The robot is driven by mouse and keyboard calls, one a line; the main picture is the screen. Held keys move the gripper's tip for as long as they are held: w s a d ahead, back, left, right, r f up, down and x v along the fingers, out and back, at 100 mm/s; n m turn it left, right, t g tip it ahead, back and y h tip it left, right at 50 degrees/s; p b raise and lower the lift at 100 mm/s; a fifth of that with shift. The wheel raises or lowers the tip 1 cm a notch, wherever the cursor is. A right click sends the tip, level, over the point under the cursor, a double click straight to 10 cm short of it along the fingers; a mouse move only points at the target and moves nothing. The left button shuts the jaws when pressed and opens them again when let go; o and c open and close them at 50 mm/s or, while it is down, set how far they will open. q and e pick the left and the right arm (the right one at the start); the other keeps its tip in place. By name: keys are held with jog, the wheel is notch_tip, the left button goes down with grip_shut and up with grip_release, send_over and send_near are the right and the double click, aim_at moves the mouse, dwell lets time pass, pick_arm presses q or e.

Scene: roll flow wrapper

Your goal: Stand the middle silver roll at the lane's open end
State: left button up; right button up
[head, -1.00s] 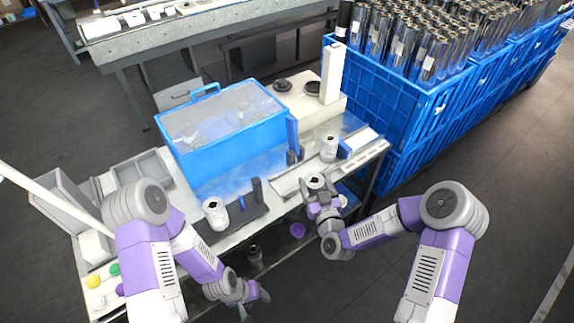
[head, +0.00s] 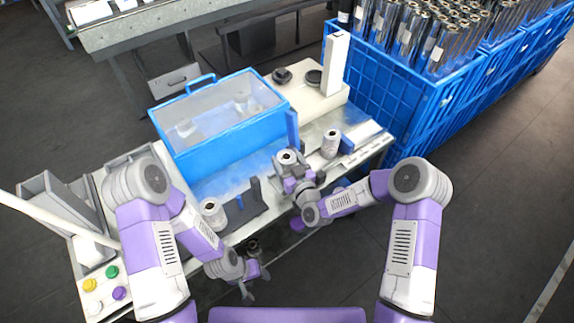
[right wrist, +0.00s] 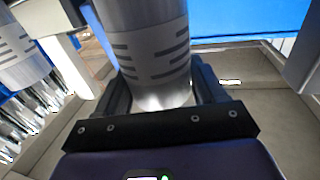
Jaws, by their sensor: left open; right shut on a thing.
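My right gripper (head: 292,178) is shut on a silver roll (head: 287,157), held upright at the left end of the metal lane (head: 368,146). In the right wrist view the held roll (right wrist: 145,45) stands between the fingers, with dark stripe marks on its side; its top is out of frame. Whether its base touches the lane is unclear. A second silver roll (head: 330,143) stands upright farther right along the lane. A third roll (head: 213,212) stands at the left by the dark holder (head: 243,213). My left gripper (head: 252,284) is open and empty, low at the table's front.
A blue bin with a clear lid (head: 215,130) stands behind the lane. A small blue block (head: 347,145) is beside the second roll. A white machine with a post (head: 335,65) is at the back. Blue crates of rolls (head: 440,100) stand right. Coloured buttons (head: 105,285) are front left.

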notch_tip(320, 180, down, 2)
jog(key=shift+f+b, duration=0.2)
jog(key=shift+b, duration=0.15)
jog(key=o, duration=1.3)
